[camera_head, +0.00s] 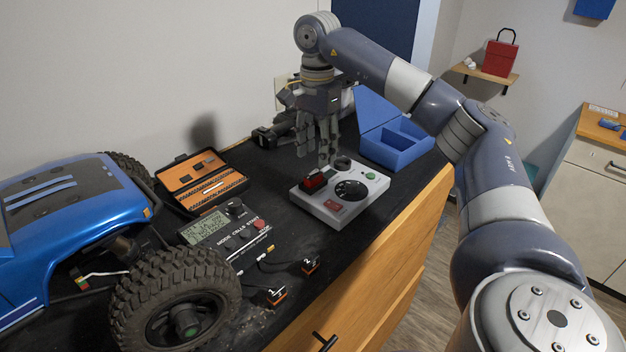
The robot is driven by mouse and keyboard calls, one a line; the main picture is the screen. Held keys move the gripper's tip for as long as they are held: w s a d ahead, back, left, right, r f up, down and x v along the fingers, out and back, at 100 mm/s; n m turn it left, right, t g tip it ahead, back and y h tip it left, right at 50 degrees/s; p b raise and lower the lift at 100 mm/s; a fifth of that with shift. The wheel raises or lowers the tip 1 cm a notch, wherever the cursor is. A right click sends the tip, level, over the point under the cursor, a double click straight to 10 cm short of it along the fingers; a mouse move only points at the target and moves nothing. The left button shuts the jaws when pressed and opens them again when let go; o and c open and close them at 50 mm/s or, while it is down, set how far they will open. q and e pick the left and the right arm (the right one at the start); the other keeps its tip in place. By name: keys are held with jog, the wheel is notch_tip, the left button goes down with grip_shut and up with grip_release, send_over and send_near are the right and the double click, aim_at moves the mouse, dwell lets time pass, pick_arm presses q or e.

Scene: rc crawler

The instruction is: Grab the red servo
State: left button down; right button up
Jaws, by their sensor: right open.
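The red servo (315,181) is a small red block on the left part of a white device (355,215) with a black dial, a green button and a red label. The white device lies on the black worktop. My right gripper (328,160) points down just above and behind the device, close to the red servo. It is open with nothing seen between its fingers. Its fingers partly overlap each other in this view. My left gripper is not in view.
A blue RC crawler (75,215) with a big tire (175,300) fills the left. An orange-black case (200,183), a meter with a screen (228,232) and small numbered servos (277,296) lie nearby. An open blue box (395,145) stands behind right.

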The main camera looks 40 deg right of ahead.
aim_at(315, 171)
jog(key=shift+f, duration=0.3)
jog(key=f, duration=0.1)
jog(key=f+p, duration=0.1)
jog(key=f, duration=0.1)
jog(key=f+p, duration=0.1)
jog(key=shift+s+a+f, duration=0.15)
jog(key=shift+a, duration=0.15)
jog(key=shift+f, duration=0.2)
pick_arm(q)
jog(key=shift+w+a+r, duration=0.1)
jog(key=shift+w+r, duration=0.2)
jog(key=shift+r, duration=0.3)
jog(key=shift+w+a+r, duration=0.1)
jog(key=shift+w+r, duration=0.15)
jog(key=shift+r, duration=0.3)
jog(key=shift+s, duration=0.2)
pick_arm(e)
grip_shut()
